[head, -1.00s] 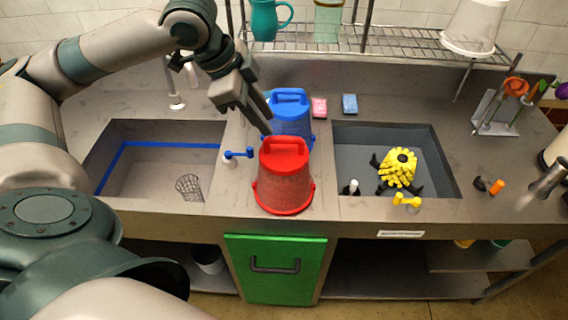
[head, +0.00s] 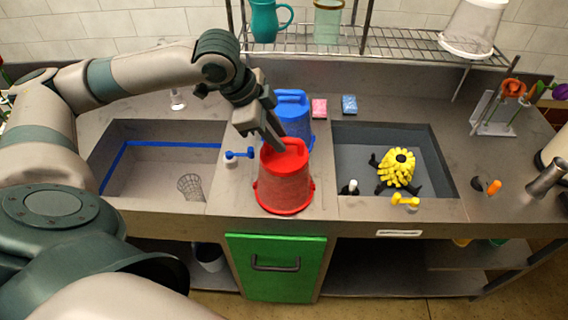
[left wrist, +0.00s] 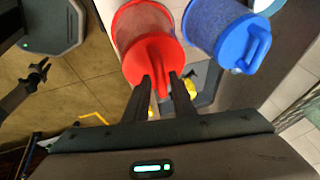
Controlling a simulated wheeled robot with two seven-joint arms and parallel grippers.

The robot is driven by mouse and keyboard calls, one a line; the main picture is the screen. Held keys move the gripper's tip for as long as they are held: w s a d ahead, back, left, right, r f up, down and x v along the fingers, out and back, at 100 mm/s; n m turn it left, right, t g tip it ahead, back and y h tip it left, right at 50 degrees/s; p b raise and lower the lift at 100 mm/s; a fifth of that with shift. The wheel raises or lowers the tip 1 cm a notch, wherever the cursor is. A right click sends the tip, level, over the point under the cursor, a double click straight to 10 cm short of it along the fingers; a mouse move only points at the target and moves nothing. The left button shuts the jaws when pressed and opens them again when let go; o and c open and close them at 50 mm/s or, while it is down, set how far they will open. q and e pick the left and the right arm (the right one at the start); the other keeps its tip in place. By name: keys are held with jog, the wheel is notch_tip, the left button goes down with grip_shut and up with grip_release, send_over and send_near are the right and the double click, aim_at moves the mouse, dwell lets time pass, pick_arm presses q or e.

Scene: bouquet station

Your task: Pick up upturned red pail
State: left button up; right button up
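The upturned red pail (head: 284,187) stands on the counter strip between the two basins, its raised red grip on top. It also shows in the left wrist view (left wrist: 146,28). My left gripper (head: 272,140) is above the pail, pointing down at its top. In the left wrist view my left gripper (left wrist: 161,82) has its fingers apart, one on each side of the red grip, with gaps visible. I cannot tell whether a finger touches it.
An upturned blue pail (head: 295,119) stands close behind the red one, near my left gripper. The left basin (head: 150,165) holds a wire basket; the right basin (head: 360,148) holds a yellow object. A blue-handled tap (head: 238,154) is left of the red pail.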

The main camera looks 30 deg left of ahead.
pick_arm(q)
jog(key=shift+x, duration=1.45)
grip_shut()
